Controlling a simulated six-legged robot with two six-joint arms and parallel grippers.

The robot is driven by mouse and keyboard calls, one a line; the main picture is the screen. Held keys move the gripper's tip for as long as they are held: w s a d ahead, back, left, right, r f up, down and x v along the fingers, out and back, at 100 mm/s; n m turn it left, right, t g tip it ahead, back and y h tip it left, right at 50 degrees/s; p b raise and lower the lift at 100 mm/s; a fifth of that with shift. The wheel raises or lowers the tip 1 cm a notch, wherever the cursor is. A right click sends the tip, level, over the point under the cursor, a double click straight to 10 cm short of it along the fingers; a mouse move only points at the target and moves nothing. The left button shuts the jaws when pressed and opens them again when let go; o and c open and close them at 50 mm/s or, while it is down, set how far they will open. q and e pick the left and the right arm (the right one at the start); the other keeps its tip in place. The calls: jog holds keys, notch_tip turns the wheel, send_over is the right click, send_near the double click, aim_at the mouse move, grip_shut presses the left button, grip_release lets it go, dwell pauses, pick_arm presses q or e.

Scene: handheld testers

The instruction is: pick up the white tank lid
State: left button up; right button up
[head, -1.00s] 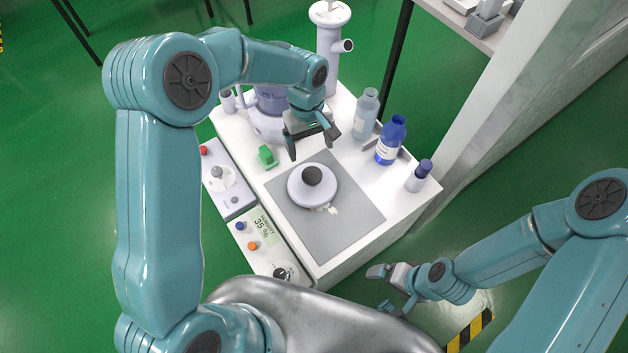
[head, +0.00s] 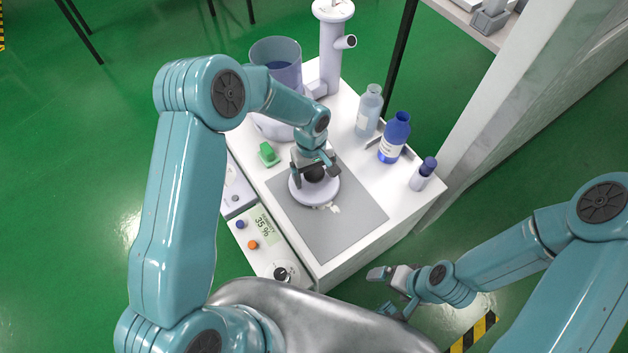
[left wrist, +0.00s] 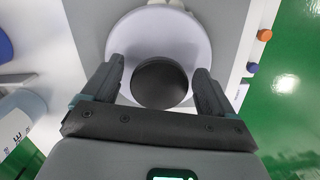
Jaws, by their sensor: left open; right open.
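The white tank lid (head: 324,196) is a round disc with a black knob (head: 314,173) on top. It lies on the grey mat (head: 345,229) on the white bench top. My left gripper (head: 316,176) is over the lid with its fingers around the knob. In the left wrist view the lid (left wrist: 140,32) and the black knob (left wrist: 161,83) lie between the spread fingers of the left gripper (left wrist: 160,88), with gaps on both sides of the knob. My right gripper (head: 388,293) is open and empty, low beside the bench.
An open tank (head: 276,56) stands behind the mat. A green clip-like object (head: 268,154), a clear bottle (head: 368,110), a blue bottle (head: 394,137) and a small vial (head: 422,175) stand around the mat. A meter (head: 262,228) lies along the left edge. The front of the mat is clear.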

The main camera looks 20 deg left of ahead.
pick_arm(q)
jog(key=c, duration=1.1)
jog(key=shift+c, duration=0.2)
jog(key=shift+r, duration=0.1)
